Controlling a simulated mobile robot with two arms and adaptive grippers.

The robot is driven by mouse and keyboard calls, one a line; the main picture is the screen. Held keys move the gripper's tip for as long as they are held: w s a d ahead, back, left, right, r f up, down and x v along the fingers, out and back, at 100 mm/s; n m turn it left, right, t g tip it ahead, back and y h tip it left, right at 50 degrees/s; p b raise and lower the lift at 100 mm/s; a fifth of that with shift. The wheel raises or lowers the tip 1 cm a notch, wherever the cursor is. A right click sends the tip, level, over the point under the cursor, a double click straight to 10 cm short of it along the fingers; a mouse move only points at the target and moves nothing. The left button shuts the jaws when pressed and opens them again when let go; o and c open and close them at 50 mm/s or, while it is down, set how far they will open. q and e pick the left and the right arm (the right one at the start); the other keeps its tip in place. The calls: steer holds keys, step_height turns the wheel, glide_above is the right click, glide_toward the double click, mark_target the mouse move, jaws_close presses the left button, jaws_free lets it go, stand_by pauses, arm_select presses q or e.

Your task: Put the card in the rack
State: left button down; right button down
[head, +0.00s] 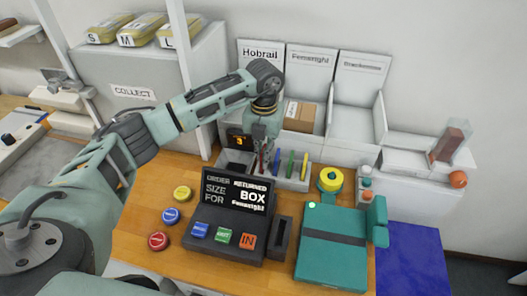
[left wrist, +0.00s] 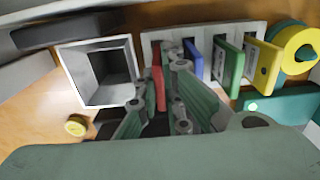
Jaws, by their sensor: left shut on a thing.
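My left gripper (head: 264,150) points down at the left end of the white card rack (head: 292,184), in front of the shelf bins. In the left wrist view it is shut on a red card (left wrist: 158,80), a thin upright plate between the fingers. The red card lines up with the blue card (left wrist: 194,62), green card (left wrist: 229,65) and yellow card (left wrist: 262,66), which stand upright in the rack (left wrist: 152,38). The fingers hide the red card's lower part, so I cannot tell whether it is seated in a slot. My right gripper is out of view.
A black order display (head: 236,192) with coloured buttons stands in front of the rack. A teal box (head: 331,262) and a yellow roll (head: 330,180) are to the right. Several round buttons (head: 171,215) are at the left. A white square container (left wrist: 98,72) stands left of the rack.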

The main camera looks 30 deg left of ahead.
arm_select(q)
steer(key=shift+f, duration=0.3)
stand_by(0.4)
steer(key=c, duration=1.8)
jaws_free()
steer(key=shift+r, duration=0.2)
steer(key=shift+r+p, duration=2.65)
steer(key=shift+r, duration=1.7)
steer(key=shift+f, duration=0.1)
